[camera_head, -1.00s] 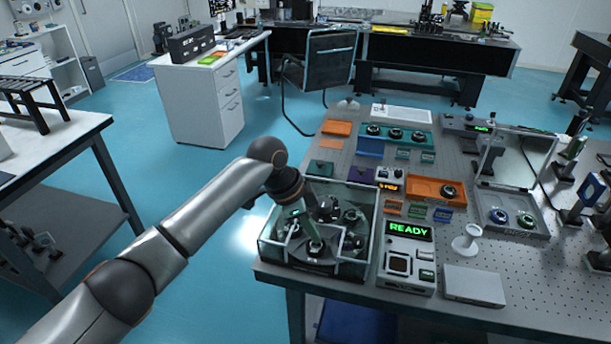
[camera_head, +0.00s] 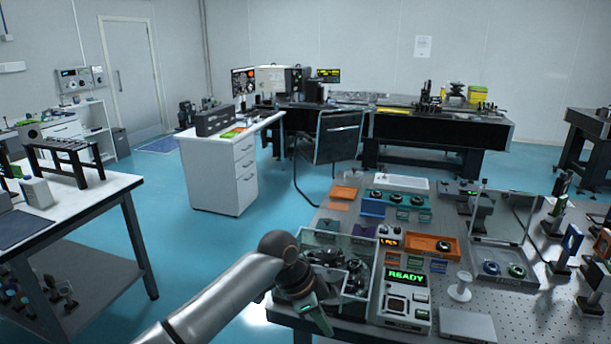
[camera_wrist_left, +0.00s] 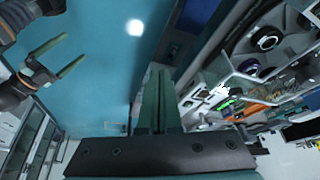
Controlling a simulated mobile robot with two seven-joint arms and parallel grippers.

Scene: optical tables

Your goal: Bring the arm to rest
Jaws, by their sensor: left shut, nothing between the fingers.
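My left gripper (camera_head: 320,318) is at the front left of the perforated optical table (camera_head: 530,318), beside the near left corner of a clear-walled box (camera_head: 350,307). Its green fingers point down and to the right. In the left wrist view my left gripper (camera_wrist_left: 158,100) has its fingers together with nothing between them. Another gripper, which I take as my right one (camera_wrist_left: 62,58), shows at the upper left of that view, over the blue floor, with its two green fingers apart and empty. The right arm is out of the head view.
A device reading READY (camera_head: 405,300) stands right of the clear-walled box, with a white spool-shaped piece (camera_head: 460,287) beside it. Orange trays (camera_head: 432,246) lie farther back. A white bench (camera_head: 90,205) stands left; blue floor between is clear.

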